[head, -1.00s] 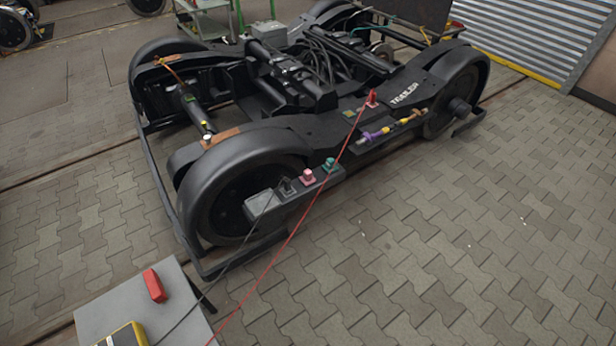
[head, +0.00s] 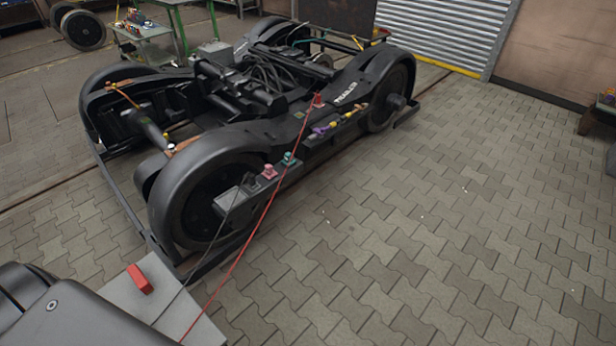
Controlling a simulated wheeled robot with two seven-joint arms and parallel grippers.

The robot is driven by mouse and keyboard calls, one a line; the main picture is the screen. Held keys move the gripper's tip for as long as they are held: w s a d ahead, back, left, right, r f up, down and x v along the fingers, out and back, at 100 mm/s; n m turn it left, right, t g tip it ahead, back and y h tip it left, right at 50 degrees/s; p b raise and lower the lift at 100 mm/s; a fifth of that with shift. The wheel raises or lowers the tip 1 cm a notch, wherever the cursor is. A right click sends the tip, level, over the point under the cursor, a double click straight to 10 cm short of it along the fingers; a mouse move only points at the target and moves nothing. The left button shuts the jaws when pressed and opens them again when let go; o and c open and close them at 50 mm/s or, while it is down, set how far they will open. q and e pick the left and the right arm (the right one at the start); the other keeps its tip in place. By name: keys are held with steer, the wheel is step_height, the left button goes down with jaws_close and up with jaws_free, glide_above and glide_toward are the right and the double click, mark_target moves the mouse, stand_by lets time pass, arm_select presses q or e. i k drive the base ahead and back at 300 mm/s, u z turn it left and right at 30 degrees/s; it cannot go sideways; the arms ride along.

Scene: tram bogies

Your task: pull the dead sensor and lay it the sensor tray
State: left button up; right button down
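A dark bogie (head: 205,150) stands on the paved floor. On its near side a grey bar (head: 229,203) carries a black sensor-like piece (head: 248,180), a pink one (head: 269,172) and a teal one (head: 289,159). A red piece (head: 318,101) sits higher on the frame, with a red cable (head: 246,240) running down to the lower left. A dark cable runs from the black piece. I cannot tell which sensor is dead. No sensor tray is clearly identifiable. Neither gripper is in view; a dark arm link of mine fills the lower left corner.
A grey table (head: 175,305) with a red block (head: 139,279) stands at the lower left, partly behind my arm. Paving on the right is clear. A bench edge (head: 598,122) shows at far right.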

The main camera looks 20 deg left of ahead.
mark_target(268, 168)
steer(key=z, duration=0.15)
steer(key=i, duration=2.25)
steer(key=u, duration=1.1)
steer(key=i, duration=1.25)
steer(key=u, duration=0.65)
